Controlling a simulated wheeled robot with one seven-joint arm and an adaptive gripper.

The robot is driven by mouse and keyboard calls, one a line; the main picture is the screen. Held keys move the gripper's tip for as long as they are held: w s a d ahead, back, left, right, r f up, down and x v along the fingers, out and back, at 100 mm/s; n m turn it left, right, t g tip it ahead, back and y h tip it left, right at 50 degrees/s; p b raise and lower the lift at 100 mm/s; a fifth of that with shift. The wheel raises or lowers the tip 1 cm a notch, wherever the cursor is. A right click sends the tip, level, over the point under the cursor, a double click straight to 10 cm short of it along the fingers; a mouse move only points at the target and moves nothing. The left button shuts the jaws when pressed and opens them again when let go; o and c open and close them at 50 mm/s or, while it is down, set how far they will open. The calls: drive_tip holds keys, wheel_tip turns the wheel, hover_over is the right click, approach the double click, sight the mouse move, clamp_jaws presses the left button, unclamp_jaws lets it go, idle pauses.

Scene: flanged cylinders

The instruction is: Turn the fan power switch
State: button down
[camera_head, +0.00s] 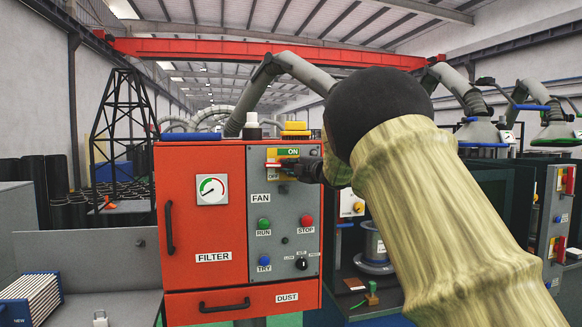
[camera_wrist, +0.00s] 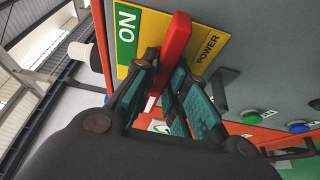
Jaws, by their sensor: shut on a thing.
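The fan power switch is a red lever (camera_wrist: 174,45) on a yellow plate (camera_wrist: 203,57) with a green ON label and the word POWER. In the head view the plate (camera_head: 285,160) is at the top of the cabinet's grey panel, with ON above and OFF below. The red lever (camera_head: 272,165) lies roughly sideways between those labels. My gripper (camera_head: 296,168) reaches it from the right and covers part of the plate. In the wrist view my gripper (camera_wrist: 170,85) is shut on the lever, with a teal-padded finger on each side.
The red cabinet (camera_head: 206,250) has a gauge (camera_head: 212,189), a green RUN button (camera_head: 263,224), a red STOP button (camera_head: 306,221), a blue TRY button (camera_head: 264,259) and a black knob (camera_head: 301,263) below the switch. A dark machine with a spool (camera_head: 373,250) stands at right, behind my arm.

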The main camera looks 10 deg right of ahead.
drive_tip(key=shift+r+n, duration=0.3)
drive_tip(key=shift+r, duration=0.2)
drive_tip(key=c, duration=1.5)
unclamp_jaws()
drive_tip(key=shift+o, duration=0.3)
drive_tip(key=shift+w+a+f, duration=0.1)
drive_tip(key=shift+f, duration=0.3)
drive_tip(key=v, duration=1.2)
